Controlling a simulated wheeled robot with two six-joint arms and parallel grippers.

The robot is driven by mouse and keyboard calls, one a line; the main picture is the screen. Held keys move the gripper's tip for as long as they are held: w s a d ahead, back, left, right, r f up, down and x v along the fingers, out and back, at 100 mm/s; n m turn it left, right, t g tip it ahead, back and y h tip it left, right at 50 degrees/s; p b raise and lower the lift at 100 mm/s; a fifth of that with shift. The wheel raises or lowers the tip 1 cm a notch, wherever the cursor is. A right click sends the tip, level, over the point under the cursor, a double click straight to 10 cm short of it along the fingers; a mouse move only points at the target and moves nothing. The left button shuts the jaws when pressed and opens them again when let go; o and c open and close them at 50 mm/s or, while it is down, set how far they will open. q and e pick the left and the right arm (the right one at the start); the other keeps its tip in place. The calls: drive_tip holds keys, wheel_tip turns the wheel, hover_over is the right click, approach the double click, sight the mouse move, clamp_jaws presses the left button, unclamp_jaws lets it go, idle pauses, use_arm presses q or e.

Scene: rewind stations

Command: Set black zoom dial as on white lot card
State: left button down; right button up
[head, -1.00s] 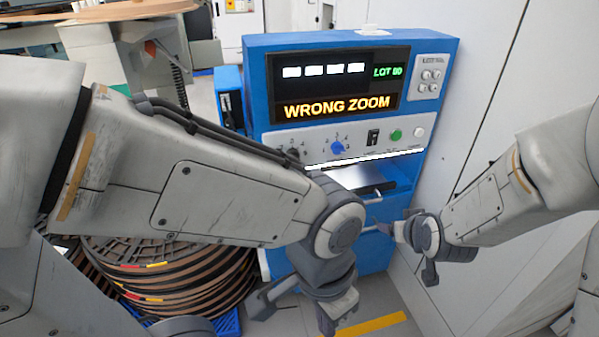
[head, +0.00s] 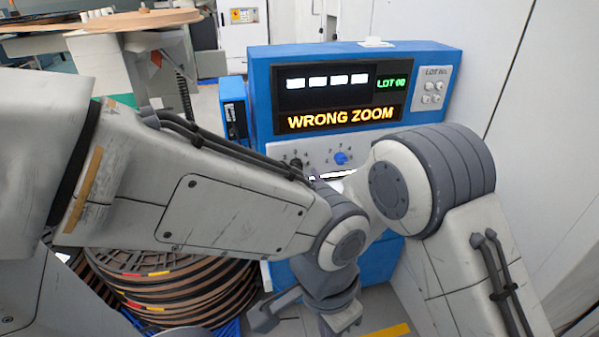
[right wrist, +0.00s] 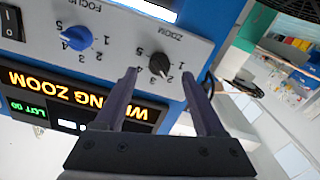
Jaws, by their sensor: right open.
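The black zoom dial (right wrist: 159,65) is on the white control panel, upside down in the right wrist view. Its light mark seems to point near the 2, but it is small. In the head view the dial (head: 295,163) is partly behind my left arm. My right gripper (right wrist: 160,76) is open, its fingers reaching toward the panel on either side of the dial, without visible grip. I cannot make out a readable white lot card.
The blue machine's display (head: 340,98) reads WRONG ZOOM, with a green LOT line. A blue focus dial (head: 341,158) sits beside the zoom dial. A small white object (head: 375,42) lies on top. Stacked reels (head: 170,285) stand at the lower left; a wall closes the right.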

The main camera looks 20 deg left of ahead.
sight(299, 170)
drive_tip(key=shift+x, duration=2)
clamp_jaws()
drive_tip(key=shift+f, duration=0.1)
